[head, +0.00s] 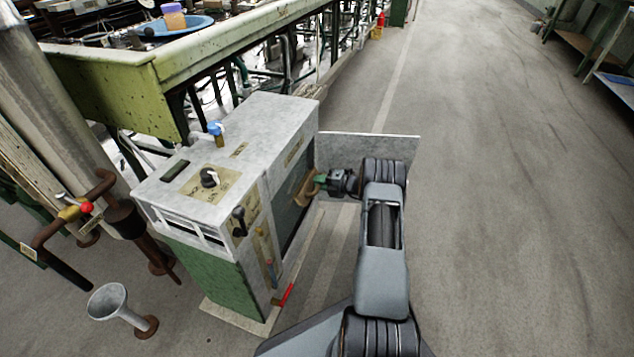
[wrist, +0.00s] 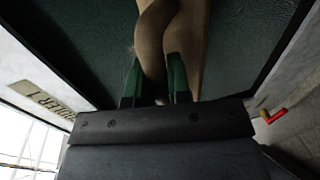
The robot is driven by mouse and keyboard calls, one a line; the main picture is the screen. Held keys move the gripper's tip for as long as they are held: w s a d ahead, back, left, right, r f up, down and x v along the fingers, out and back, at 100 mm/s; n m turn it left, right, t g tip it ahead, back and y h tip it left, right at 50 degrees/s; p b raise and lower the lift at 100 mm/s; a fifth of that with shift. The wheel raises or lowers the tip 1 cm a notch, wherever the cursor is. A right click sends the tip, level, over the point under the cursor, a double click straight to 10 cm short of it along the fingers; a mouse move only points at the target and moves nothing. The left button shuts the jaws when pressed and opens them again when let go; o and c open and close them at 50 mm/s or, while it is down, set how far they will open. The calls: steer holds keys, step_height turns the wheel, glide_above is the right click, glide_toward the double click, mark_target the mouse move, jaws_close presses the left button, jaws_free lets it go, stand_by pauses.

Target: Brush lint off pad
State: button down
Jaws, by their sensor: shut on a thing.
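My gripper (head: 322,181) is at the side of the grey cabinet (head: 255,125) and is shut on a brown wooden brush (head: 305,191). In the wrist view, the green fingers of my gripper (wrist: 154,82) stand on both sides of the handle of the brush (wrist: 185,28). The dark green pad (head: 288,208) fills a recess in the cabinet's side. The pad also spreads behind the brush in the wrist view (wrist: 245,45). The brush is in front of the pad; I cannot tell whether it touches it. No lint shows clearly. The bristles are hidden.
A label (wrist: 42,97), partly readable as "LTER 1", is beside the pad. A red-handled tool (head: 287,293) leans at the cabinet's lower front corner. A grey panel (head: 385,148) stands behind my gripper. A funnel (head: 110,302) stands at left. The floor at right is clear.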

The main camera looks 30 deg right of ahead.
steer(key=shift+f+p+v, duration=0.2)
steer(key=shift+v, duration=1)
steer(key=shift+f+p+v, duration=0.15)
steer(key=shift+f+v, duration=0.1)
steer(key=shift+v, duration=0.95)
steer(key=shift+s+d, duration=0.1)
steer(key=shift+d, duration=0.05)
steer(key=shift+f+v, duration=0.15)
steer(key=shift+v, duration=0.55)
steer(key=shift+f+v, duration=0.1)
steer(key=shift+v, duration=0.55)
